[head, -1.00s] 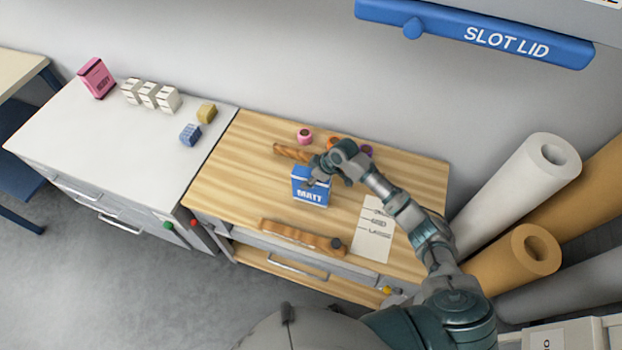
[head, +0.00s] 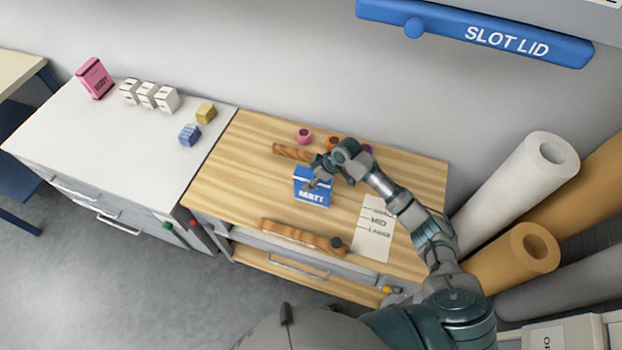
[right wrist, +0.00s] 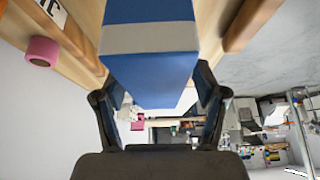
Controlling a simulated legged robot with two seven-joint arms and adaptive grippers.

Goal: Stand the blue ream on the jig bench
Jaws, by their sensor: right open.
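The blue ream (head: 311,188), with a white label band, stands on the wood-topped bench (head: 235,160), near its middle. My right gripper (head: 314,182) is at the ream, reaching over the bench from the right. In the right wrist view the ream (right wrist: 150,65) lies between the two spread fingers of the gripper (right wrist: 158,100); the jaws are open and I cannot tell whether either finger touches it. The arm hides part of the bench behind the ream. My left gripper is not in view.
A wooden roller (head: 292,153) and small coloured rolls, one pink (head: 303,135), lie behind the ream. A brown wooden bar (head: 300,237) lies along the front edge, beside a paper sheet (head: 373,228). A white counter (head: 90,140) with several small packs adjoins left. Large rolls (head: 530,185) stand right.

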